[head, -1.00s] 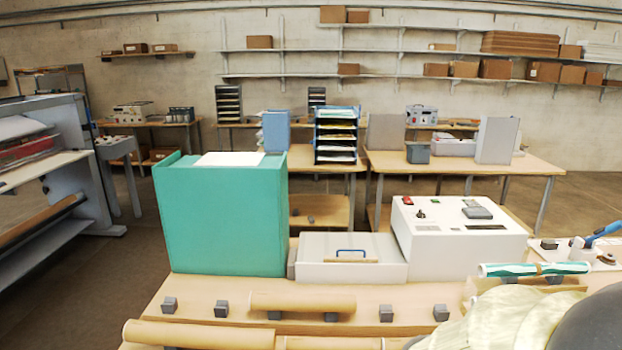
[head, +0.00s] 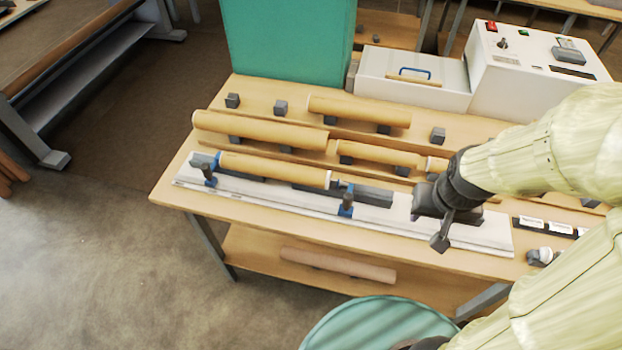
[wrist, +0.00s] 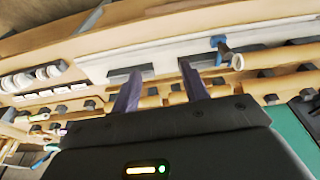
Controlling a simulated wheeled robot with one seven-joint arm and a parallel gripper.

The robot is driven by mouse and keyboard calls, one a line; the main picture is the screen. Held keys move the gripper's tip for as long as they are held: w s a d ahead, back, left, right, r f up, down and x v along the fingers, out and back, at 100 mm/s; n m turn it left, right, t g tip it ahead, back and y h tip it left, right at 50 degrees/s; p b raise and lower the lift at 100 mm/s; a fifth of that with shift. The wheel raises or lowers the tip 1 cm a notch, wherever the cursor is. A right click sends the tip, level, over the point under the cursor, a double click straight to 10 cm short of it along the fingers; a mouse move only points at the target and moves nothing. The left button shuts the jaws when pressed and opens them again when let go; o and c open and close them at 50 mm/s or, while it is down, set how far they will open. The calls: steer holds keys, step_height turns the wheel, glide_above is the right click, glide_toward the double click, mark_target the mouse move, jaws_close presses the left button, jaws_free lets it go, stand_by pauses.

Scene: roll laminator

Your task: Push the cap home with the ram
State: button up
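A cardboard tube (head: 275,170) lies on the long white fixture board (head: 440,232) along the table's front edge. Blue-topped clamps stand near its left end (head: 207,170) and right end (head: 346,204). A dark piece, possibly the ram's head (head: 342,184), is by the tube's right end; I cannot tell whether a cap is there. The tube's end also shows in the wrist view (wrist: 238,62). My gripper (head: 440,240) hangs over the board's right part, right of the tube. In the wrist view my gripper (wrist: 158,80) has its fingers apart with nothing held.
More tubes (head: 260,130) lie on racks behind the board. Small white parts (head: 543,256) sit at the table's right. A white control box (head: 535,70) and teal box (head: 290,40) stand behind. A teal round top (head: 380,325) is in front of the table.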

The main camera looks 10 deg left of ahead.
steer(key=a+f+n+g+h+b, duration=0.3)
steer(key=a+f+n+g+b, duration=0.15)
steer(key=a+f+n, duration=0.35)
steer(key=n+t+h+b, duration=0.95)
steer(key=n+t, duration=0.45)
steer(key=n, duration=0.5)
glide_toward(344, 200)
steer(key=v, duration=0.6)
steer(key=shift+w+a+f+h+p, duration=0.15)
steer(key=shift+f+h+p, duration=0.2)
steer(key=shift+f, duration=0.1)
steer(key=p+x, duration=0.3)
steer(key=x, duration=1.4)
steer(key=shift+w+p, duration=0.15)
steer(key=shift+p, duration=0.15)
